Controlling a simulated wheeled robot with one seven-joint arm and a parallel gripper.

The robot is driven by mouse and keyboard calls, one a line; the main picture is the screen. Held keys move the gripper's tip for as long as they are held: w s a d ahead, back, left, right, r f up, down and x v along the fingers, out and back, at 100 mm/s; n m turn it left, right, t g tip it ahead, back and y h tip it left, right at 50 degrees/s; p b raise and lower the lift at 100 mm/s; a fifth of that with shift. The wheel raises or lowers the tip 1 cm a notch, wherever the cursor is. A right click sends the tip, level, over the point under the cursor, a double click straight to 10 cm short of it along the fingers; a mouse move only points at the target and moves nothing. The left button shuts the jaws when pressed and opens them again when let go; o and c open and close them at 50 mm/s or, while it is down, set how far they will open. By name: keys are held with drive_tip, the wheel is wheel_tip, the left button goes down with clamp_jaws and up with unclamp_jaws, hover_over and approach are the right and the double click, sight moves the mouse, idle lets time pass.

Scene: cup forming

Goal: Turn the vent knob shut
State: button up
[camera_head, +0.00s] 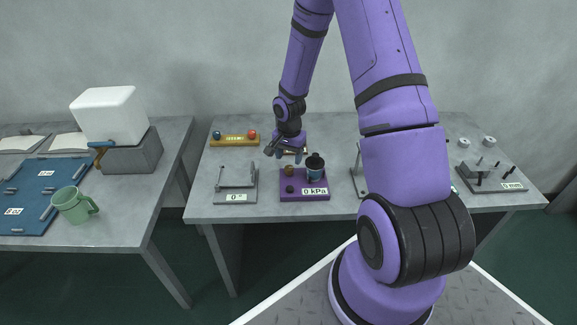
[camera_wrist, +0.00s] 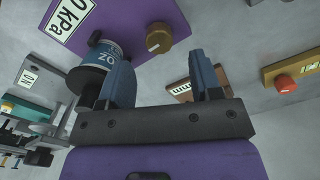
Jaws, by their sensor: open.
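A purple board (camera_head: 305,196) labelled 0 kPa lies on the middle table and also shows at the top of the wrist view (camera_wrist: 130,38). A brass-coloured knob (camera_head: 290,171) stands on it; in the wrist view the knob (camera_wrist: 158,38) carries a white mark. I take it for the vent knob; no label on it is readable. Beside it stand a blue canister with a black top (camera_head: 315,170) and a small black knob (camera_head: 290,188).
A grey fixture (camera_head: 237,196) stands left of the board. A yellow box (camera_head: 234,141) with a red button and a small brown labelled box (camera_wrist: 187,88) are nearby. On the left table are a green mug (camera_head: 74,205) and a blue board (camera_head: 40,190).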

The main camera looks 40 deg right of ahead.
sight(289, 167)
drive_tip(key=shift+f, duration=2.25)
drive_tip(key=c, duration=0.9)
drive_tip(key=shift+c, duration=0.2)
